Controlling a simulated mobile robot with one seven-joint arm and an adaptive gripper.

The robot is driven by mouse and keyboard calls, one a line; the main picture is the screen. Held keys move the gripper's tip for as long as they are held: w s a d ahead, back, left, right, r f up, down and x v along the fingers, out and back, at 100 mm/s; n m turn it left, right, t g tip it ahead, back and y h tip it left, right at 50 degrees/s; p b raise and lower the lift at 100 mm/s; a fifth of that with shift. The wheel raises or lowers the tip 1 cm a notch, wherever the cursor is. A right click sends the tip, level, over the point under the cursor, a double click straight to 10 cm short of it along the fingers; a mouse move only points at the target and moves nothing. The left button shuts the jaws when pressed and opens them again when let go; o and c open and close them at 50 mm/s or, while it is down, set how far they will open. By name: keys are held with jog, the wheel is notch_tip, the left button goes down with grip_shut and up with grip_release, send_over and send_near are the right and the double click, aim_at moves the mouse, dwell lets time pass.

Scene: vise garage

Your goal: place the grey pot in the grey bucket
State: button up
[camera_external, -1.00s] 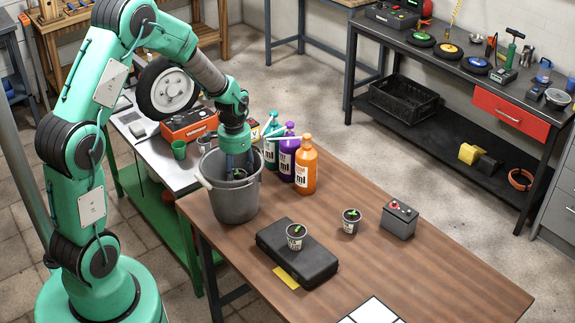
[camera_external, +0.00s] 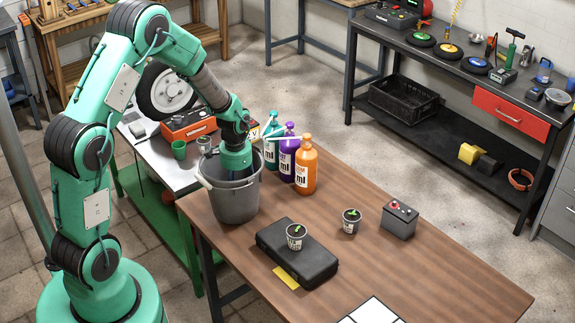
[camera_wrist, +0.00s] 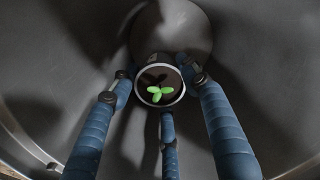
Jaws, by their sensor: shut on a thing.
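The grey bucket (camera_external: 235,205) stands upright at the back left corner of the wooden table. In the wrist view, the three fingers are shut around the grey pot (camera_wrist: 137,83), which holds dark soil and a small green seedling. The bucket's inner wall (camera_wrist: 60,40) surrounds the fingers and the pot. I cannot tell whether the pot touches the bucket floor.
Orange (camera_external: 306,168), purple (camera_external: 286,163) and green (camera_external: 270,154) bottles stand close behind the bucket on its right. A potted seedling (camera_external: 295,243) sits on a black case (camera_external: 305,268); another (camera_external: 350,226) stands near a battery (camera_external: 399,221).

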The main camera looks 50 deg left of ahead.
jog(key=shift+f+b, duration=0.35)
jog(key=shift+f, duration=1.55)
jog(key=o, duration=0.9)
jog(key=shift+f, duration=0.15)
jog(key=shift+o, duration=0.2)
notch_tip(320, 180, up, 12)
jog(key=shift+r+p, duration=0.2)
jog(key=shift+p, duration=0.9)
